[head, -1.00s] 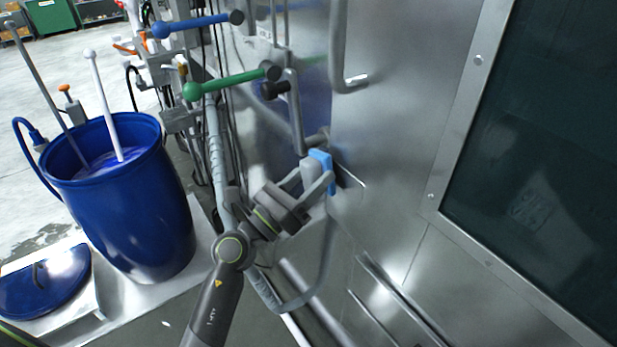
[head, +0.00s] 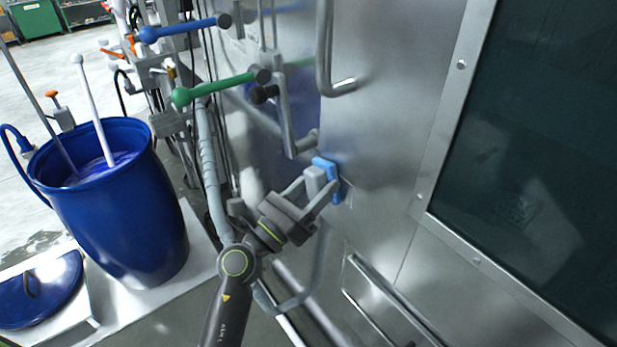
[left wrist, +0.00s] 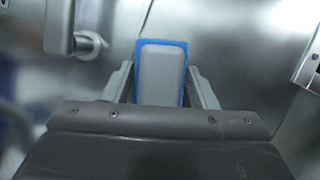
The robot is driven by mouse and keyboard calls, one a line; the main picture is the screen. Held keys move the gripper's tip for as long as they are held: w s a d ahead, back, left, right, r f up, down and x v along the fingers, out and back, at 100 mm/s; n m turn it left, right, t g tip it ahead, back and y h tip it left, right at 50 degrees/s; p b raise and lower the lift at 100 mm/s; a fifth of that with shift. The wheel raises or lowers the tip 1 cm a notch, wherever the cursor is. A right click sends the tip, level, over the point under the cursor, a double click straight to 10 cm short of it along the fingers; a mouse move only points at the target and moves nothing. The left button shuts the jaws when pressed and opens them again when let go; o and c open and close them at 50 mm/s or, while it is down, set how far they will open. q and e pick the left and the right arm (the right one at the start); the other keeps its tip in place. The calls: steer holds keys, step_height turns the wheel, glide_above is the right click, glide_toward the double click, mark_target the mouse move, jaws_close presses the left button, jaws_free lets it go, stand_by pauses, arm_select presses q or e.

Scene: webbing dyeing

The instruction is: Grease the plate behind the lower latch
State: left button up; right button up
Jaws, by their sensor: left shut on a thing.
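My left gripper (head: 310,194) is shut on the grey back of a block with a blue pad (head: 328,172). The blue face is against or very close to the steel panel, just below and right of a steel latch handle (head: 288,128). In the left wrist view the grey back of the pad (left wrist: 162,76) sits between my two fingers, rimmed in blue, with the latch pivot (left wrist: 88,44) at upper left. The plate surface behind the pad is hidden, and I cannot tell grease on it. My right gripper is not in view.
A blue barrel (head: 115,215) with a white rod in it stands at left on a pale platform, its lid (head: 40,290) beside it. Green (head: 220,86) and blue (head: 185,28) levers stick out above my arm. A dark window (head: 530,130) fills the right.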

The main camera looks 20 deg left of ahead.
mark_target(342, 183)
arm_select(q)
steer(key=shift+s+d, duration=1.15)
steer(key=shift+d, duration=0.3)
steer(key=shift+s+d, duration=0.55)
steer(key=shift+d, duration=0.2)
steer(key=shift+d+p, duration=0.1)
steer(key=shift+p, duration=0.25)
steer(key=shift+w+a, duration=0.25)
steer(key=shift+w+a+r, duration=0.1)
steer(key=shift+w+a, duration=0.85)
steer(key=shift+a, duration=0.2)
steer(key=shift+c, duration=0.3)
steer(key=shift+w+a, duration=0.75)
steer(key=shift+a, duration=0.25)
steer(key=shift+w+a, duration=0.75)
steer(key=shift+a, duration=0.25)
